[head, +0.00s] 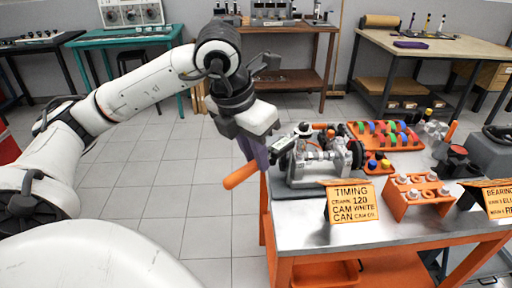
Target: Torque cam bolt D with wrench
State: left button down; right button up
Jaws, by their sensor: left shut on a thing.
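My left gripper (256,160) is beside the left edge of the orange-framed workbench, pointing down. It is shut on an orange-handled tool, seemingly the wrench (240,176), whose handle sticks out to the lower left, past the bench edge. The grey engine assembly (318,168) stands on a dark base at the bench's left, just right of the gripper. Its cam bolts are too small to tell apart, so bolt D cannot be picked out. My right gripper is not in view.
A yellow TIMING sign (352,203) stands in front of the engine. Right of it is an orange rack (408,212) with several bolts. Behind are an orange tray (402,142) of coloured parts and a black-and-red item (455,160). The floor left of the bench is clear.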

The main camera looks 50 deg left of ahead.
pick_arm(q)
jog(key=shift+f, duration=0.5)
jog(key=shift+r, duration=0.2)
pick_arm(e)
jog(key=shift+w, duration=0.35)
pick_arm(q)
jog(key=shift+s, duration=0.1)
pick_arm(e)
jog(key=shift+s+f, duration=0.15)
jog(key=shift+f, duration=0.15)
